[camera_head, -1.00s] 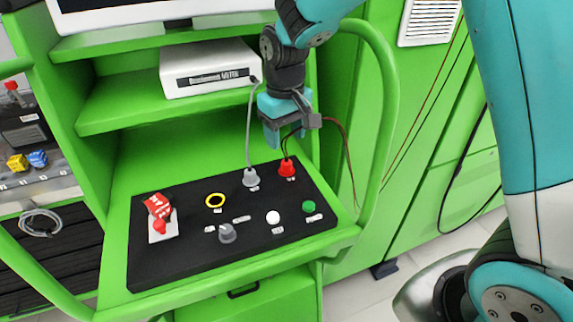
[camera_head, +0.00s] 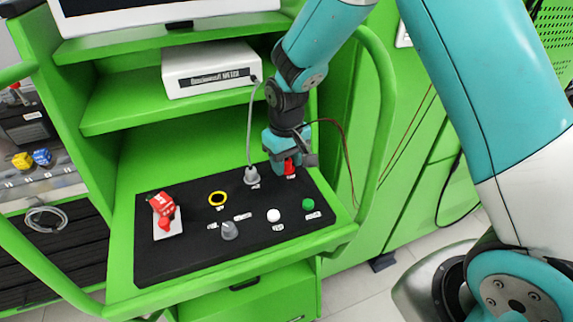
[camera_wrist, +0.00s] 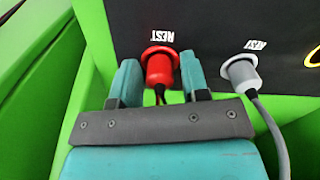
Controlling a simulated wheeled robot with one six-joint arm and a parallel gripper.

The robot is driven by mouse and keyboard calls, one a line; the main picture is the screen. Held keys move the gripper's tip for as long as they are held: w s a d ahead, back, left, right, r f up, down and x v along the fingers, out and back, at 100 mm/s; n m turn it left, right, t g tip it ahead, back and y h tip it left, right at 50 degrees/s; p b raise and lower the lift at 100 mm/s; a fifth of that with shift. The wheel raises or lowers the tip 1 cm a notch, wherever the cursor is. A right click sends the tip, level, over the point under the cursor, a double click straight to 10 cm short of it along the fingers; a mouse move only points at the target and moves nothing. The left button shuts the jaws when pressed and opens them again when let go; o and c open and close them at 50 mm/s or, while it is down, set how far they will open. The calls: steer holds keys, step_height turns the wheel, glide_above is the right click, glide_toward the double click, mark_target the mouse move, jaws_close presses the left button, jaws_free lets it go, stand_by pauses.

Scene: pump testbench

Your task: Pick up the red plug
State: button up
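The red plug (camera_wrist: 159,68) stands in its socket marked REST on the black panel. In the wrist view my gripper (camera_wrist: 158,82) has one finger on each side of it. A narrow gap shows between the plug and each finger, so the gripper looks open around it. In the head view the red plug (camera_head: 290,167) is partly hidden by my gripper (camera_head: 284,168), which is low over the panel. Dark wires run from the plug back under the gripper.
A grey plug (camera_head: 251,176) with a grey cable stands just left, close to my gripper. The black panel (camera_head: 185,262) also bears a yellow ring (camera_head: 217,198), a red switch (camera_head: 163,208), a grey knob (camera_head: 229,230), and white (camera_head: 273,215) and green buttons (camera_head: 308,204). A green rail (camera_head: 380,130) curves at the right.

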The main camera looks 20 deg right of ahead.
mark_target(287, 160)
steer(key=c, duration=0.5)
steer(key=shift+c, duration=0.2)
steer(key=shift+r, duration=0.15)
step_height(287, 160, up, 20)
steer(key=b, duration=0.2)
steer(key=shift+b, duration=0.3)
